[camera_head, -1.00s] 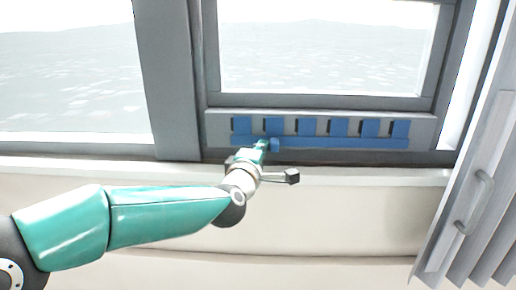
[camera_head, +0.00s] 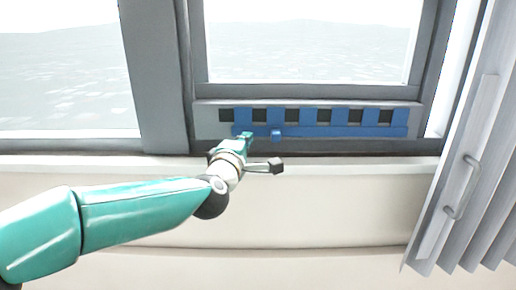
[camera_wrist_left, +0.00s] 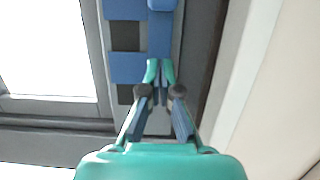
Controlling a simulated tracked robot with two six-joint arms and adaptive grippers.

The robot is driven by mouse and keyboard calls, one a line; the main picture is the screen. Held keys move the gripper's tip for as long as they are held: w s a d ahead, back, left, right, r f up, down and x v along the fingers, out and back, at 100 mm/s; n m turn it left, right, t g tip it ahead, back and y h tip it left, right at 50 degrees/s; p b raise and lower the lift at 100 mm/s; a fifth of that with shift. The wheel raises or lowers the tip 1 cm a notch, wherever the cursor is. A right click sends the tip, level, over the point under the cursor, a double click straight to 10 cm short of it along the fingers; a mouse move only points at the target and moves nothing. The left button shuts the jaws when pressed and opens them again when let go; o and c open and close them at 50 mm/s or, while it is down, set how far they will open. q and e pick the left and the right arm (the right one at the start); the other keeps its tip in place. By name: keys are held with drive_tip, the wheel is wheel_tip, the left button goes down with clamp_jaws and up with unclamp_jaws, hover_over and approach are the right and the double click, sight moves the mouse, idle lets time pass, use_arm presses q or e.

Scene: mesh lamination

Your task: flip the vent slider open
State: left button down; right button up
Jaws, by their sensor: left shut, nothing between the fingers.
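The blue vent slider (camera_head: 340,131) is a comb-like strip in the grey vent frame (camera_head: 205,126) below the right window pane. Its small blue knob (camera_head: 277,134) sticks out near its left end. Wide dark openings show between the blue teeth. My left gripper (camera_head: 246,138) is shut and empty, to the left of the knob and apart from it, in front of the slider's left end. In the left wrist view, the shut fingertips (camera_wrist_left: 160,72) are near the end of the blue slider (camera_wrist_left: 160,40), and the knob (camera_wrist_left: 162,4) is at the top edge. My right gripper is not shown.
A pale window sill (camera_head: 330,166) runs below the vent. A grey pleated blind or shutter (camera_head: 470,190) with a handle (camera_head: 462,190) hangs at the right. The wall below the sill is clear to the right of my arm.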

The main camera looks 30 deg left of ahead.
use_arm(q)
drive_tip(key=v, duration=0.9)
drive_tip(key=shift+s+b, duration=0.2)
drive_tip(key=shift+b, duration=0.15)
drive_tip(key=shift+d, duration=0.15)
drive_tip(key=w+d+f+m+g+h, duration=0.1)
drive_tip(key=w+f+g, duration=0.15)
drive_tip(key=f, duration=0.85)
drive_tip(key=w+d+f+m+g+h, duration=0.15)
drive_tip(key=w+f, duration=0.25)
drive_tip(key=f, duration=0.6)
drive_tip(key=s+d+f+m+g+h, duration=0.1)
drive_tip(key=s+d+f+m+g, duration=0.1)
drive_tip(key=f, duration=0.7)
drive_tip(key=s+d+f+m+g+h, duration=0.1)
drive_tip(key=s+d+f+m+g, duration=0.1)
drive_tip(key=f, duration=0.7)
drive_tip(key=s+d+f+m+g+h, duration=0.2)
drive_tip(key=s+d+f+m+g, duration=0.2)
drive_tip(key=s+f, duration=0.5)
drive_tip(key=s+d+f+m+g+h+p, duration=0.1)
drive_tip(key=s+d+f+m+g, duration=0.3)
drive_tip(key=s+d+f+m, duration=0.4)
drive_tip(key=s+d+f+h, duration=0.1)
drive_tip(key=s, duration=0.3)
drive_tip(key=shift+s+d+f+m+g+h, duration=0.2)
drive_tip(key=shift+s+f+m+g+h, duration=0.1)
drive_tip(key=shift+s+m+h, duration=0.05)
